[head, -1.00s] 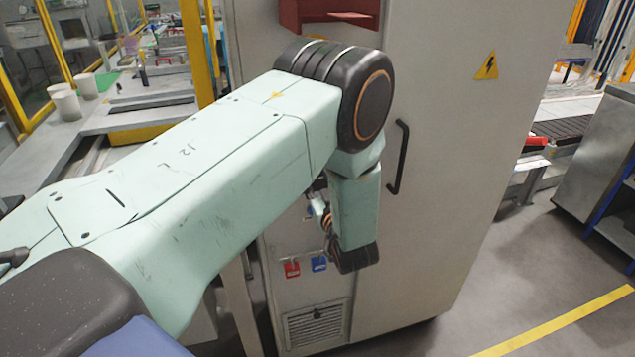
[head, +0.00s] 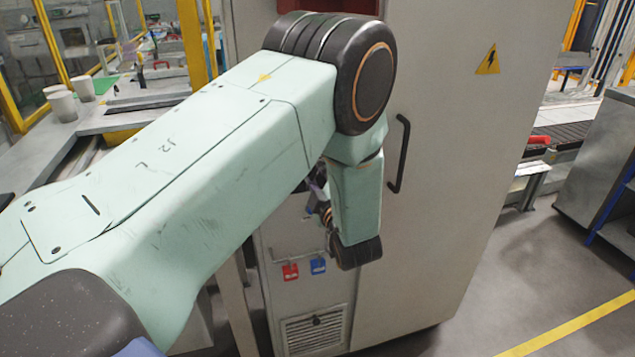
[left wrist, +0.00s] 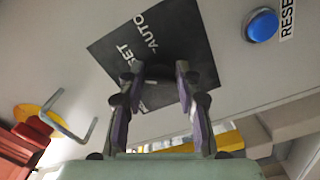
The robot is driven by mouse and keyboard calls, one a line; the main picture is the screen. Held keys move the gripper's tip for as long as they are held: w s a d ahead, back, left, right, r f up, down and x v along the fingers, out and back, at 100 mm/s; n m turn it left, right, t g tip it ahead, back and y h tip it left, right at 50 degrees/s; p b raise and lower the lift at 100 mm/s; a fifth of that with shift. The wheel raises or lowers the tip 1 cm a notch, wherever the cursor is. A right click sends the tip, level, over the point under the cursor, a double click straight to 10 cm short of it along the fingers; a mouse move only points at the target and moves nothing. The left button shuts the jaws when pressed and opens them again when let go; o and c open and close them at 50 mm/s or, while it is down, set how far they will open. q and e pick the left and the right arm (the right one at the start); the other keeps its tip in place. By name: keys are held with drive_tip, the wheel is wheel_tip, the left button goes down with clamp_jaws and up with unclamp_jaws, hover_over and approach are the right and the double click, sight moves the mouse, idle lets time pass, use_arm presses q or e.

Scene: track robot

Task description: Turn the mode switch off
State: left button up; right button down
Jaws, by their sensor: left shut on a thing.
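The mode switch's dark square plate (left wrist: 188,38) shows in the left wrist view, with "AUTO" and "SET" in white letters. Its knob is mostly hidden between the fingers, so I cannot read its setting. My left gripper (left wrist: 158,72) is shut on the knob, its two fingers on either side of it in front of the plate. In the head view my left gripper (head: 318,192) shows only in part beside the arm's last links, close to the front of the grey cabinet (head: 450,170). The switch is hidden there. My right gripper is not in view.
A blue button (left wrist: 262,25) labelled "RESET" in part sits beside the plate. A grey handle (left wrist: 72,118) is at the left of the wrist view. The cabinet has a black door handle (head: 399,153), red and blue tags (head: 304,269) and a vent (head: 314,330) low down.

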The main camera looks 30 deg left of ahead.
use_arm(q)
drive_tip(key=n+b, duration=0.3)
drive_tip(key=n, duration=0.4)
drive_tip(key=shift+b, duration=0.4)
idle(0.3)
drive_tip(key=o, duration=1.1)
drive_tip(key=shift+s+r, duration=0.1)
